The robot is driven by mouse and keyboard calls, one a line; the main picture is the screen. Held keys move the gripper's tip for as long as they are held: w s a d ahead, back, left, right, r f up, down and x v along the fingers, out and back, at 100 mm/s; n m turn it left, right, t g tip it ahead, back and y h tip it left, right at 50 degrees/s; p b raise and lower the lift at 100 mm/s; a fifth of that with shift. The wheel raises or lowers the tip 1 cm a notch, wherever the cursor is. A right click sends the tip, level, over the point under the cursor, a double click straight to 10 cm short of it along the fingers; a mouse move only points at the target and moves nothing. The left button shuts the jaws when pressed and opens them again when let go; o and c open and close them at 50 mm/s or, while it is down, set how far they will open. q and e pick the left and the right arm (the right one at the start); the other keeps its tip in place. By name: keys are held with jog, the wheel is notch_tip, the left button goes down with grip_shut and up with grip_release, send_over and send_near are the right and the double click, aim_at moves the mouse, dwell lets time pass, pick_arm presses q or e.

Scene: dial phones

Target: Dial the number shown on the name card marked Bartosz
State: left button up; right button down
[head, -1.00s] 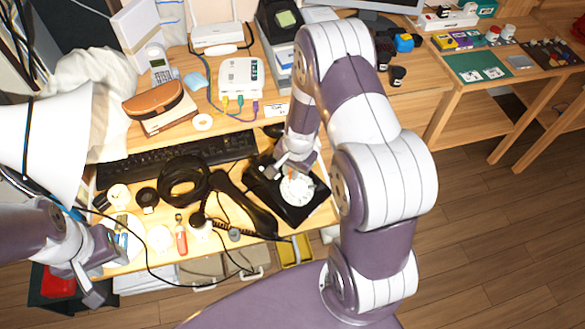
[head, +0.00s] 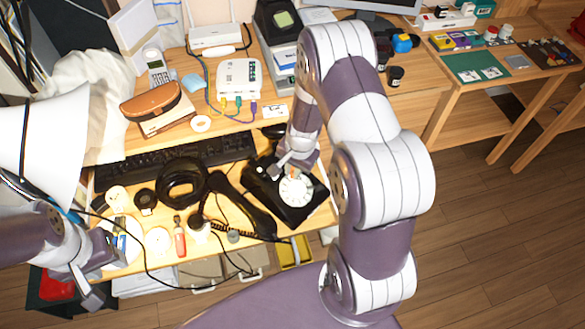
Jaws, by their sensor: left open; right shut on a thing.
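A black dial phone (head: 312,209) with a round white dial (head: 296,190) stands at the right front of the desk. Its black handset (head: 246,203) lies off the phone, to its left. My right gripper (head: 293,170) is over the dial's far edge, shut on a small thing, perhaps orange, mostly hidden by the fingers. I cannot tell whether it touches the dial. A small white card (head: 274,112) lies behind the phone; its writing is too small to read, so I cannot tell whether it is the Bartosz card. My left gripper (head: 106,270) is open and empty at the front left edge.
A black keyboard (head: 175,157) lies behind the handset. A coiled black cable (head: 182,182), a red-capped tube (head: 180,238) and several small round items crowd the desk front. A white router (head: 239,78) and a brown case (head: 152,103) stand further back.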

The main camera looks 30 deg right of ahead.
jog(key=shift+d, duration=0.1)
jog(key=shift+s+d+f, duration=0.15)
jog(key=shift+d, duration=0.4)
jog(key=shift+b, duration=0.35)
jog(key=shift+s+d+f+b, duration=0.15)
jog(key=shift+d+f+b, duration=0.05)
jog(key=shift+d+b, duration=0.1)
jog(key=shift+s+d, duration=0.15)
jog(key=shift+d, duration=0.05)
